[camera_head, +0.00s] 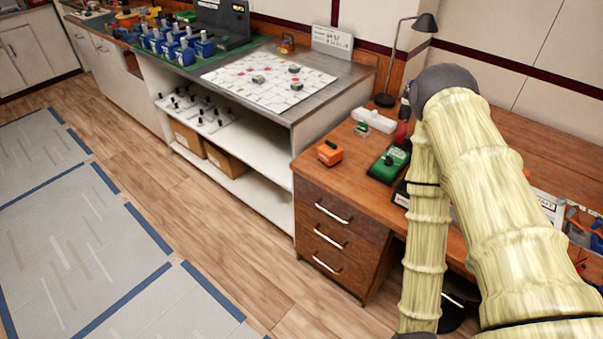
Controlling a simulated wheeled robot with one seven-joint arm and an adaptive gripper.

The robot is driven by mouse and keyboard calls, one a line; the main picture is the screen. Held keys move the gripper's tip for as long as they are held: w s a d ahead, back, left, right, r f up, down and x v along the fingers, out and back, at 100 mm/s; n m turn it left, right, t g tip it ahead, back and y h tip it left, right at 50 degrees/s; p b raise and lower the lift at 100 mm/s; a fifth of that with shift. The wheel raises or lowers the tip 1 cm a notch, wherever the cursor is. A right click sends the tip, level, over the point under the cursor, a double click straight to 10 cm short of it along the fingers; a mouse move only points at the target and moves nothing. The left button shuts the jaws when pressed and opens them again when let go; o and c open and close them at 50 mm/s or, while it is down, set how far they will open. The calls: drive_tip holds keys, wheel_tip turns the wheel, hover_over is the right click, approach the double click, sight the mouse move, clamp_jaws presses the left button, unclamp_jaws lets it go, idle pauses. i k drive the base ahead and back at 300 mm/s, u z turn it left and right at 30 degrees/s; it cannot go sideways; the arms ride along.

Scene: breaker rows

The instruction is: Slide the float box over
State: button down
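An orange box (330,153) with a dark knob on top sits near the left front corner of the wooden desk. A green box (388,165) with a dark top part lies to its right, close beside my arm. No readable label shows which of these is the float box. My arm, in a pale yellow sleeve, rises at the right, bends at a dark elbow, and its thinner part hangs down in front of the desk to the bottom edge. My gripper is outside the picture, so its opening and what it holds are hidden.
A white power strip (374,120) and a desk lamp (389,65) stand behind the boxes. A grey-edged bench with a white patterned sheet (262,78) adjoins at left. Blue units (176,46) stand in rows farther back. The wooden floor (170,215) in front is clear.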

sight(330, 157)
drive_tip(key=u, duration=0.45)
drive_tip(key=k, duration=1)
drive_tip(key=u, duration=0.95)
drive_tip(key=i, duration=2.4)
drive_tip(key=z, duration=1.7)
drive_tip(key=i, duration=0.55)
drive_tip(key=z, duration=0.5)
